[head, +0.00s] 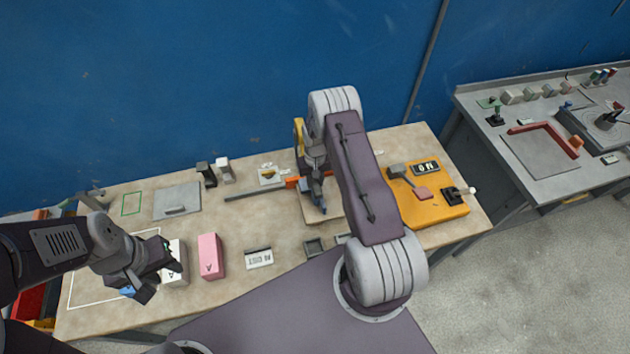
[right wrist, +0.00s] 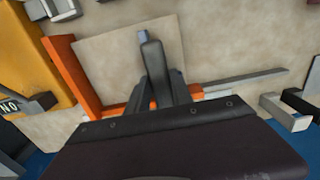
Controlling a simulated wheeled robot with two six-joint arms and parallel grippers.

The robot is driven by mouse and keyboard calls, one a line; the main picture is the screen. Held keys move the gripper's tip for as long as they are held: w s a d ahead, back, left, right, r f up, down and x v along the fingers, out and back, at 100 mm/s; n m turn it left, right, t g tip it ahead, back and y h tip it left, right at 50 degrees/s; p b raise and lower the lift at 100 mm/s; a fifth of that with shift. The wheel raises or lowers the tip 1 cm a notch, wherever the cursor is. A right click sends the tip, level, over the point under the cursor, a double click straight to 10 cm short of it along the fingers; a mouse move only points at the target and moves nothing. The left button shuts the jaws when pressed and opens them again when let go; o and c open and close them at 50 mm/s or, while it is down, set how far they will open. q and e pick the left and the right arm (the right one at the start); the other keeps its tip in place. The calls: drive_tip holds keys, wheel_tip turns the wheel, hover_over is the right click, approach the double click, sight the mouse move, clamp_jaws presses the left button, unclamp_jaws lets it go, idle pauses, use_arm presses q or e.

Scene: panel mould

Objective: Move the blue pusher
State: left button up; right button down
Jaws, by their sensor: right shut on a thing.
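My right gripper (head: 316,182) is over the middle of the table, partly hidden by its own arm. In the right wrist view its dark fingers (right wrist: 155,72) are closed together on the blue pusher (right wrist: 143,36), of which a small blue-grey end shows. The pusher also shows in the head view, below the gripper (head: 321,202). It is over the pale board of the panel mould (right wrist: 108,58), which has an orange edge (right wrist: 80,78) along its side; I cannot tell if it touches. My left gripper (head: 162,278) is open and empty at the left, near a white block (head: 175,272).
A pink block (head: 210,257), a lettered white card (head: 258,259) and a small grey tray (head: 314,247) stand along the front. A grey bar (head: 252,192) lies left of the mould. An orange mat (head: 428,212) with a mallet and sign is at right. A grey plate (head: 178,200) lies at left.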

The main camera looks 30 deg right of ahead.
drive_tip(key=shift+w+a+b, duration=0.15)
drive_tip(key=shift+a+b, duration=0.15)
drive_tip(key=shift+a, duration=0.15)
drive_tip(key=w+a+b, duration=0.4)
drive_tip(key=a+b, duration=0.3)
drive_tip(key=a, duration=1.1)
drive_tip(key=shift+w+a+b, duration=0.2)
drive_tip(key=shift+a+b, duration=0.2)
